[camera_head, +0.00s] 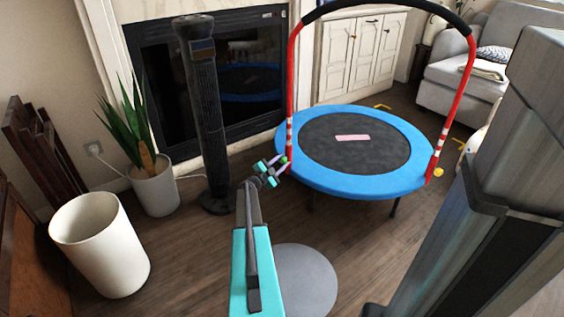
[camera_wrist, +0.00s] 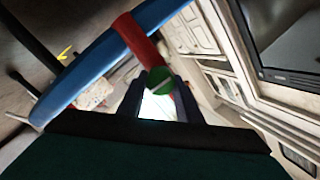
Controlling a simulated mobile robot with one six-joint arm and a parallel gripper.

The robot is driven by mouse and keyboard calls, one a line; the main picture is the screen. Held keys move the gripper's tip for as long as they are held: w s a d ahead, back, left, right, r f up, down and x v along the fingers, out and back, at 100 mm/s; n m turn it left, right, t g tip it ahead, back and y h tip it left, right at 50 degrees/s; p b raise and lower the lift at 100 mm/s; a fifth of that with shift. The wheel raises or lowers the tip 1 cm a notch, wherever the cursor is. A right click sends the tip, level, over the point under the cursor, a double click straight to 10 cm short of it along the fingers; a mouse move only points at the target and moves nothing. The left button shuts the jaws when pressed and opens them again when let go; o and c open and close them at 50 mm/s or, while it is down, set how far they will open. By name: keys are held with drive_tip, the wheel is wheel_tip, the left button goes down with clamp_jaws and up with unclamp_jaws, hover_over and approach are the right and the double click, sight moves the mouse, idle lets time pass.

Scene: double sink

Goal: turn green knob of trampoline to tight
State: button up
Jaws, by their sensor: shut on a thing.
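The trampoline has a dark mat, a blue rim (camera_head: 340,184) and a red handle frame (camera_head: 293,85) with a black padded top. The green knob (camera_head: 283,160) sits at the foot of the left red post. My gripper (camera_head: 280,167) is at that knob, reaching in from the left. In the wrist view the green knob (camera_wrist: 160,80) lies between the fingertips of my gripper (camera_wrist: 160,90), which is shut on it. A pale line runs slantwise across the knob's face. The red post (camera_wrist: 138,38) is right behind it. A yellow knob (camera_head: 438,172) is on the right post.
A black tower fan (camera_head: 205,110) stands close to the left of my gripper, before the fireplace (camera_head: 245,60). A potted plant (camera_head: 153,185) and a white bin (camera_head: 100,245) are farther left. A grey sofa (camera_head: 465,70) is at back right.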

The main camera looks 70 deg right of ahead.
idle(0.4)
drive_tip(key=o, duration=1)
drive_tip(key=shift+o, duration=0.2)
drive_tip(key=shift+p+v, duration=0.3)
drive_tip(key=shift+v, duration=0.5)
drive_tip(key=p+v, duration=0.3)
drive_tip(key=v, duration=0.9)
drive_tip(key=shift+s+a, duration=0.1)
